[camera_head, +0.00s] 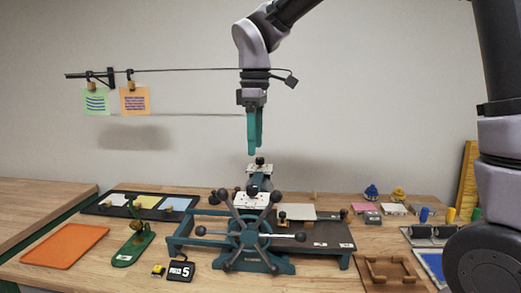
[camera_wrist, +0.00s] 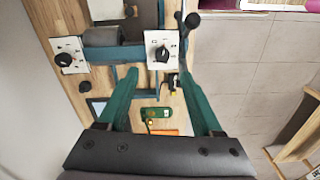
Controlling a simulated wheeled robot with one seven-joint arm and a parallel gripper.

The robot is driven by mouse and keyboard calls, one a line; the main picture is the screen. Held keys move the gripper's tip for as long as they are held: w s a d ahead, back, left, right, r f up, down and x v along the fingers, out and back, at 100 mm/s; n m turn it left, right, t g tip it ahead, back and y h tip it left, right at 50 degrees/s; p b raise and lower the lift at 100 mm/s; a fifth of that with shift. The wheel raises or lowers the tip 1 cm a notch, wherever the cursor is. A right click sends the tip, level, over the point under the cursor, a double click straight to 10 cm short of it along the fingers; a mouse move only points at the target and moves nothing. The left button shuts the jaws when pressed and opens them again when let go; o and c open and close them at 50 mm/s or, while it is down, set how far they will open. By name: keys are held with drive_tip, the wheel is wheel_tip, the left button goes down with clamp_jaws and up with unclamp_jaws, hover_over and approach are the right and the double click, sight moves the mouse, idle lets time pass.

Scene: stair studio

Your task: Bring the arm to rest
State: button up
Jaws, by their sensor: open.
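My gripper (camera_head: 252,152) hangs with its green fingers pointing down above the back of the workbench (camera_head: 200,262). It is just above a dark knob (camera_head: 260,161) on top of a bench machine; the head view does not clearly show a gap. In the wrist view, my gripper (camera_wrist: 158,74) has its two fingers spread apart, with nothing held between them. Below them show a white dial panel (camera_wrist: 162,40) and a small green object (camera_wrist: 157,113).
A spoked handwheel (camera_head: 250,238) stands at the front of the machine. A thin rail (camera_head: 180,69) with hanging cards passes close to my wrist. An orange tray (camera_head: 65,245) lies left, a wooden frame (camera_head: 388,271) right.

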drive_tip(key=d+r+m+t, duration=0.1)
drive_tip(key=d+r+m, duration=0.15)
drive_tip(key=d, duration=0.35)
drive_tip(key=d+r+m+t+y, duration=0.1)
drive_tip(key=d+r+m, duration=0.1)
drive_tip(key=d+m, duration=0.35)
drive_tip(key=d+r+m+t, duration=0.1)
drive_tip(key=d+r+m, duration=0.1)
drive_tip(key=d, duration=0.6)
drive_tip(key=s+d+m+t, duration=0.4)
drive_tip(key=s+d+m, duration=0.2)
drive_tip(key=d+m, duration=0.4)
drive_tip(key=shift+s+d+r+m+y, duration=0.35)
drive_tip(key=shift+d+r+y, duration=0.1)
drive_tip(key=shift+d, duration=0.7)
